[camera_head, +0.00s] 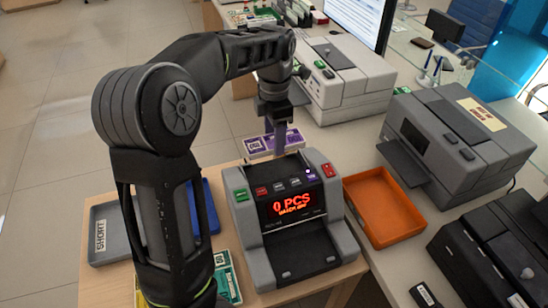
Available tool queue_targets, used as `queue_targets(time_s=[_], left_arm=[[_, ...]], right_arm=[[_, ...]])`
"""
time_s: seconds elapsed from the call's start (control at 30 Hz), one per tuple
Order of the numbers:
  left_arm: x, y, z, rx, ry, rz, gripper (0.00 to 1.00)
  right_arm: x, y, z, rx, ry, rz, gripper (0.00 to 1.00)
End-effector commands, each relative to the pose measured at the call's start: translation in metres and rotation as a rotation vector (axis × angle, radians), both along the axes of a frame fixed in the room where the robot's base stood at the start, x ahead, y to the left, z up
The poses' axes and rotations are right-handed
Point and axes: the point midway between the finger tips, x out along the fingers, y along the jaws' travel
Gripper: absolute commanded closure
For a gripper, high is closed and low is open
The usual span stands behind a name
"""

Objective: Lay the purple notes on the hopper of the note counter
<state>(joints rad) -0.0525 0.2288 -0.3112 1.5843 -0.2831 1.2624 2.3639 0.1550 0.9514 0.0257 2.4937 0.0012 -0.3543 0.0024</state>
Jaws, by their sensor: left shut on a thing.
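The note counter (241,208), grey and black with a red "0 PCS" display, stands on the wooden table in the middle of the view. Its hopper (268,172) is at the top rear. My left gripper (277,128) points down just behind and above the hopper. I cannot tell how far the held notes are above the hopper. My right gripper is not in view.
An orange tray (383,207) lies empty right of the counter. A grey tray marked SHORT (104,235), a blue tray (208,205) and green notes (226,277) are at left, partly behind my arm. Grey machines (455,140) stand at right.

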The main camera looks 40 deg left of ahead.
Motion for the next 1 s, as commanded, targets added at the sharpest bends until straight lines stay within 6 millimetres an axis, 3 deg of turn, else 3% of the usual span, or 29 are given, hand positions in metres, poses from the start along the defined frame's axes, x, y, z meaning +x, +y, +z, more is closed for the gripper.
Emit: queue_targets(time_s=[0.33, 0.7, 1.0], left_arm=[[0.000, 0.000, -0.002, 0.000, 0.000, 0.000, 0.89], [-0.001, 0.000, -0.057, -0.001, 0.003, -0.001, 0.89], [0.000, 0.000, -0.063, 0.000, -0.001, -0.001, 0.89]], right_arm=[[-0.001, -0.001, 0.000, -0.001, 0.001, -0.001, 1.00], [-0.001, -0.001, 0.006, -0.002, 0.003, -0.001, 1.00], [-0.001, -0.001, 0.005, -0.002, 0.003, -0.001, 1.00]])
